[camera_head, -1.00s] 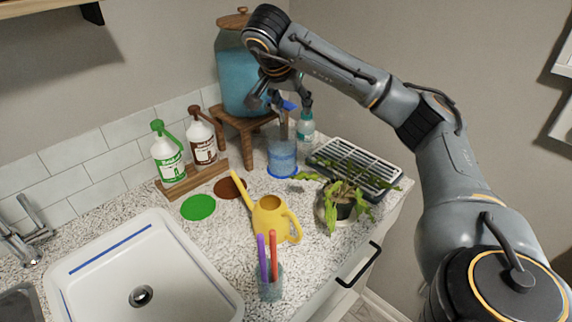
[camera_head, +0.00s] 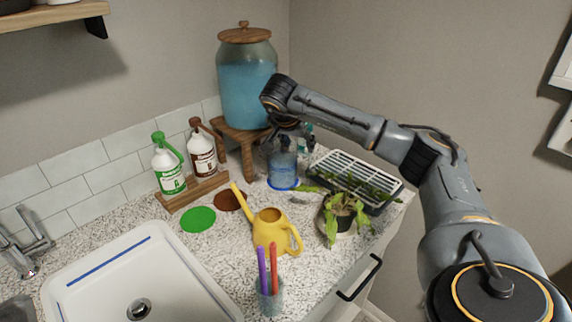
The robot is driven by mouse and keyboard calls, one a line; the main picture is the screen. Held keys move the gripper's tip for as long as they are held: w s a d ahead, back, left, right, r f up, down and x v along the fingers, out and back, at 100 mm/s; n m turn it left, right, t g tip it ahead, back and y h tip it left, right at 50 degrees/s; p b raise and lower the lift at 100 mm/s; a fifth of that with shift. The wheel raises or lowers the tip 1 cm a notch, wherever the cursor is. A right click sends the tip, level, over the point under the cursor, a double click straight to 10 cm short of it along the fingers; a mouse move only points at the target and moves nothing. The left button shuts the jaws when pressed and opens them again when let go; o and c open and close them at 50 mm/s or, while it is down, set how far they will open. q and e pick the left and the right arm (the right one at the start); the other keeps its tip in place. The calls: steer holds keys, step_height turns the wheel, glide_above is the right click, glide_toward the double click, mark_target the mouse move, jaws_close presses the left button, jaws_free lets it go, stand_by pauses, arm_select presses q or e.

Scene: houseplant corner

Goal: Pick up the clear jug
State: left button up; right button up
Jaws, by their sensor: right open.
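The clear jug (camera_head: 283,172) stands upright on a blue ring marking (camera_head: 283,187) on the speckled counter, in front of the wooden stand of the drinks dispenser. It looks see-through with a bluish tint. My right gripper (camera_head: 285,143) is open at the jug's upper part, and its dark fingers overlap the rim in the picture. I cannot tell whether they touch it. The gripper and wrist hide part of the jug's top. My left gripper is not in view.
A large blue-filled dispenser (camera_head: 247,90) stands behind on a wooden stand (camera_head: 243,132). A yellow watering can (camera_head: 268,232) is in front. Two bottles stand left on a wooden rack (camera_head: 190,192).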

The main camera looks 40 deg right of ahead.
steer(key=shift+x, duration=1.45)
jaws_close()
steer(key=shift+r, duration=0.15)
